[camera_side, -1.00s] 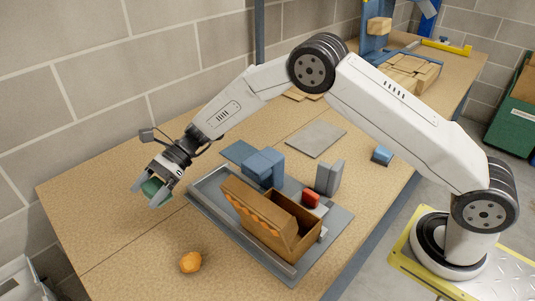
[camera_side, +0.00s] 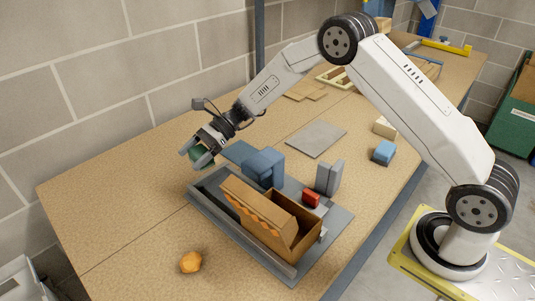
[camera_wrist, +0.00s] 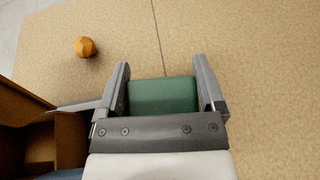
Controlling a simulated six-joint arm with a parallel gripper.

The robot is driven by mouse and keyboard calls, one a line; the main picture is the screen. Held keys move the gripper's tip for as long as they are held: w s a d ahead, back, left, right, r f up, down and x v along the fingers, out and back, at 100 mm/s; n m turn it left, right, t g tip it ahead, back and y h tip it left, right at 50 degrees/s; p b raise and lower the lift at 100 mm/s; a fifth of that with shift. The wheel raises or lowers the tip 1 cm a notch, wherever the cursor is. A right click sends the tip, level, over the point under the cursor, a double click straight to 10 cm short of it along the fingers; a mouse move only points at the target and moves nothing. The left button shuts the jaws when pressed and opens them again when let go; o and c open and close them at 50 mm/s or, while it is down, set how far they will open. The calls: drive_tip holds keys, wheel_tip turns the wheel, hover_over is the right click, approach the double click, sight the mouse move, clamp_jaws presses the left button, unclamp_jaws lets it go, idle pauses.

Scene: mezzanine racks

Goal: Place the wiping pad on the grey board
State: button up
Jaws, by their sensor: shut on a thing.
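A green pad (camera_side: 204,156), which looks like the wiping pad, is between the jaws of my gripper (camera_side: 193,160). The gripper is shut on it and holds it in the air, above the back left of the grey tray. In the wrist view the green pad (camera_wrist: 163,95) sits between the two fingers of my gripper (camera_wrist: 160,68), its lower edge hidden by the gripper body. The grey board (camera_side: 316,139) lies flat on the table, right of and behind the gripper, with nothing on it.
A grey tray (camera_side: 281,266) holds a brown open box (camera_side: 258,221), a blue block-like thing (camera_side: 264,167), a grey upright piece (camera_side: 328,179) and a red block (camera_side: 311,199). An orange lump (camera_side: 191,262) lies in front. A blue block (camera_side: 383,152) and tan block (camera_side: 385,127) stand right of the board.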

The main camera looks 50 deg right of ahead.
drive_tip(key=s+d+m+t, duration=0.2)
drive_tip(key=d, duration=1)
drive_tip(key=s+d+r+m+t+h, duration=0.1)
drive_tip(key=s+d+m+t+h, duration=0.1)
drive_tip(key=s+d, duration=0.6)
drive_tip(key=s+d+r+m+t+h, duration=0.1)
drive_tip(key=s+d+r+m+t, duration=0.1)
drive_tip(key=s+d, duration=0.7)
drive_tip(key=d+m+t, duration=0.1)
drive_tip(key=d+t, duration=0.1)
drive_tip(key=d, duration=0.5)
drive_tip(key=shift+r+m+h, duration=0.15)
drive_tip(key=shift+m+h, duration=0.25)
hover_over(312, 137)
drive_tip(key=s, duration=0.1)
drive_tip(key=f, duration=0.8)
drive_tip(key=shift+a, duration=0.2)
drive_tip(key=shift+w+d+f, duration=0.25)
drive_tip(key=shift+w+f, duration=0.2)
drive_tip(key=shift+f, duration=0.2)
